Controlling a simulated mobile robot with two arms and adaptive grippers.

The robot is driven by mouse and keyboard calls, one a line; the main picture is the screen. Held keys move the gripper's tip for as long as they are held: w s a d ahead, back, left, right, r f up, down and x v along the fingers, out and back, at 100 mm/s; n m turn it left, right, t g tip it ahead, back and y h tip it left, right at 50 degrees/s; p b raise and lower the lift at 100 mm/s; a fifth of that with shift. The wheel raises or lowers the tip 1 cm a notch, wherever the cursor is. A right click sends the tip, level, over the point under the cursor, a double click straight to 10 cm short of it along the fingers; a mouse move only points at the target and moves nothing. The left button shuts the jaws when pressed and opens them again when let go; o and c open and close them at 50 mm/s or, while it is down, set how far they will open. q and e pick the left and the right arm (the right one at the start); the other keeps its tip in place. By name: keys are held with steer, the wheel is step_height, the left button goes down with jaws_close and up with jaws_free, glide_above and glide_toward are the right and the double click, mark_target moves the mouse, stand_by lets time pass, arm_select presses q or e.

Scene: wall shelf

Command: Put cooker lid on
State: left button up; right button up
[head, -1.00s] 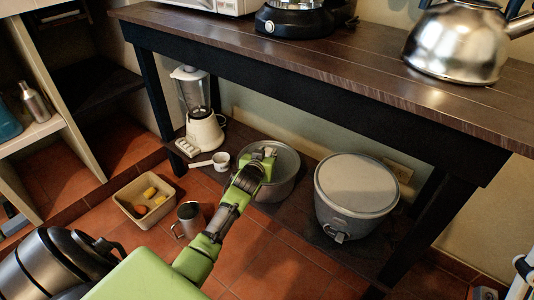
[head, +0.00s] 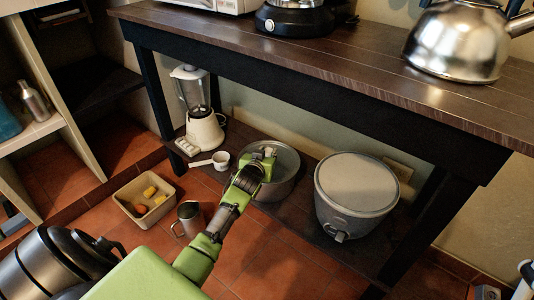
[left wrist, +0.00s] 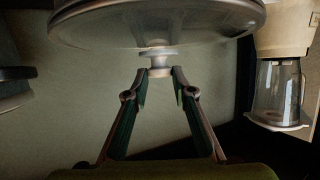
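My left gripper (head: 266,155) is down at the low shelf, over the far-left part of a round grey metal vessel (head: 288,182). In the left wrist view, which is upside down, a round lid (left wrist: 160,27) with a small knob (left wrist: 159,62) shows. The knob sits right at the tips of the gripper's two spread fingers (left wrist: 160,75); I cannot tell if they touch it. A grey cooker (head: 350,215) with a pale flat round top stands to the right of the vessel. My arm and gripper hide part of the vessel.
A metal mug (head: 190,218) and a tan bin (head: 133,205) are on the tile floor. The dark tabletop (head: 330,65) overhangs the shelf, with a kettle (head: 458,45) on it.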

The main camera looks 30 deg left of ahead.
arm_select(q)
steer(key=o, duration=0.5)
steer(key=shift+r, duration=0.15)
steer(key=shift+f, duration=0.2)
steer(key=v, duration=1.2)
steer(key=shift+r, duration=0.1)
